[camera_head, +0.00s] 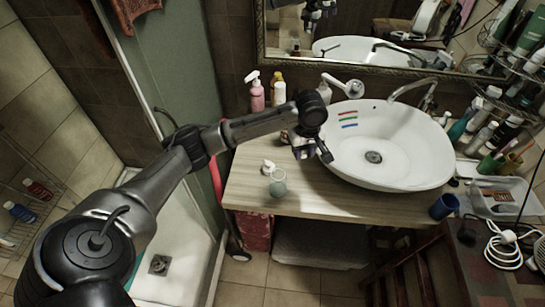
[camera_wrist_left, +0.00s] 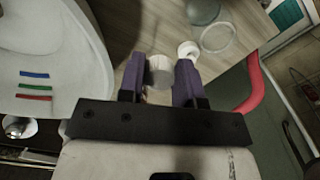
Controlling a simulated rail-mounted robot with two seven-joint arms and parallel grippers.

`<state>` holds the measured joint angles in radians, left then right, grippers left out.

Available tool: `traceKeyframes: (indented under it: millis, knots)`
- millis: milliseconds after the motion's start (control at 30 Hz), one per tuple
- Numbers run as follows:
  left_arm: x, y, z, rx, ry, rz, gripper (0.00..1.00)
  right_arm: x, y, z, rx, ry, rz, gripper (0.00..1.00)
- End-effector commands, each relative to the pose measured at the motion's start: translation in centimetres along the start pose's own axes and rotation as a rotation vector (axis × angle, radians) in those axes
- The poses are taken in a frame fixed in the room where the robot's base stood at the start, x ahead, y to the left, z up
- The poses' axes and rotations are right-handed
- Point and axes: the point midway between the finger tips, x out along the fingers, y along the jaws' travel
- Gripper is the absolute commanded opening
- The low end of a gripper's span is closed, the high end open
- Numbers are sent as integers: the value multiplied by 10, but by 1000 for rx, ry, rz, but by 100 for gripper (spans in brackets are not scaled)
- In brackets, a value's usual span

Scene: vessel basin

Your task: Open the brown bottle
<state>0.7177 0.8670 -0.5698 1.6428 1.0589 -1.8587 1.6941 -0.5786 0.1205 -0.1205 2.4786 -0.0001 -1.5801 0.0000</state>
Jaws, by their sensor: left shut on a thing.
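My left gripper (camera_head: 312,148) is over the wooden counter, just left of the white basin. In the left wrist view its two purple fingers (camera_wrist_left: 159,80) are closed around a pale, round, cap-like piece (camera_wrist_left: 159,69). The fingers and wrist hide most of what lies around this piece, so I cannot tell whether a brown bottle body is joined to it. My right gripper is not in view.
The white basin (camera_head: 383,171) is close on the right. A pink pump bottle (camera_head: 257,95) stands behind the arm. A small white-topped item (camera_head: 268,167) and a greenish round thing (camera_head: 278,189) are on the counter (camera_head: 325,200). A blue cup (camera_head: 443,206) is at right.

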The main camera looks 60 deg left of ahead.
Motion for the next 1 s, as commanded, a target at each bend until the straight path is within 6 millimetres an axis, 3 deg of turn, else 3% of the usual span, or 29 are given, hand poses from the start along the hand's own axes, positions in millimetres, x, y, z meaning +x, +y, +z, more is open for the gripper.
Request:
traceKeyframes:
  millis: [33,100,367,800,1000]
  knots:
    - [20,-4,-8,-39,-2,-2,3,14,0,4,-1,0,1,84]
    - [31,-8,-18,-83,-2,0,3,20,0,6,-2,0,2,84]
    - [55,-21,-45,-157,-2,2,3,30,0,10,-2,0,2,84]
    - [105,-56,-120,-158,-2,3,3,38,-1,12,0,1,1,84]
    - [115,-63,-136,-155,-2,4,3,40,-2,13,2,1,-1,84]
